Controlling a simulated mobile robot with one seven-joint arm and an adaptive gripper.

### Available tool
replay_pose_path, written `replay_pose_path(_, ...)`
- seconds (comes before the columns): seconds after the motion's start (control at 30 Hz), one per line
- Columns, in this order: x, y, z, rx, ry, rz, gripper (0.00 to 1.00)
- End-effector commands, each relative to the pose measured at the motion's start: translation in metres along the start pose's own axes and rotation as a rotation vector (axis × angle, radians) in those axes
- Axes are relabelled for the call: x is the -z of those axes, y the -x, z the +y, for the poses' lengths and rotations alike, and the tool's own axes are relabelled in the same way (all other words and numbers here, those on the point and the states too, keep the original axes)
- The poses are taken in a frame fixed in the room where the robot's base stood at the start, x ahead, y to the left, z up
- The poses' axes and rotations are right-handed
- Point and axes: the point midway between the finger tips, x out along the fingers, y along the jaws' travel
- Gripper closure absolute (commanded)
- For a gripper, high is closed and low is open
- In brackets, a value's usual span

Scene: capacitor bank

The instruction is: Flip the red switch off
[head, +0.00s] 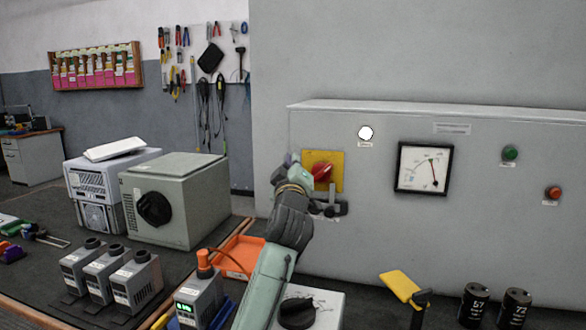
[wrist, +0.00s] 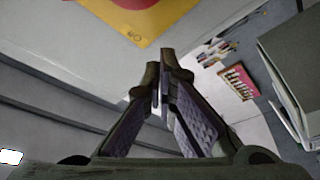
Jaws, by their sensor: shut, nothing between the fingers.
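The red switch (head: 322,172) is a rotary knob on a yellow square plate (head: 337,160) on the grey cabinet front. In the wrist view, part of the red switch (wrist: 137,3) shows at the top edge, on the yellow plate (wrist: 150,28). My gripper (head: 290,159) is just left of the plate in the head view, partly hidden by my own wrist. In the wrist view my gripper (wrist: 163,65) is shut and empty, its fingertips below the plate's lower corner. I see no contact with the switch, and its exact angle is hard to tell.
The cabinet also bears a lit white lamp (head: 366,132), a dial gauge (head: 424,168), a green button (head: 510,152) and a red button (head: 553,192). A grey box with a black knob (head: 180,200) stands left. Black capacitors (head: 474,304) stand front right.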

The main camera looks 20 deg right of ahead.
Motion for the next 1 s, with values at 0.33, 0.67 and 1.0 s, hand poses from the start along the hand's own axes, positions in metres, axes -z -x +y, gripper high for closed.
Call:
replay_pose_path(0.33, -0.036, 0.015, 0.000, -0.001, 0.001, -0.001, 1.00)
replay_pose_path(0.67, -0.038, 0.016, 0.000, -0.001, 0.001, -0.001, 1.00)
replay_pose_path(1.0, -0.039, 0.007, -0.005, 0.016, 0.052, -0.003, 1.00)
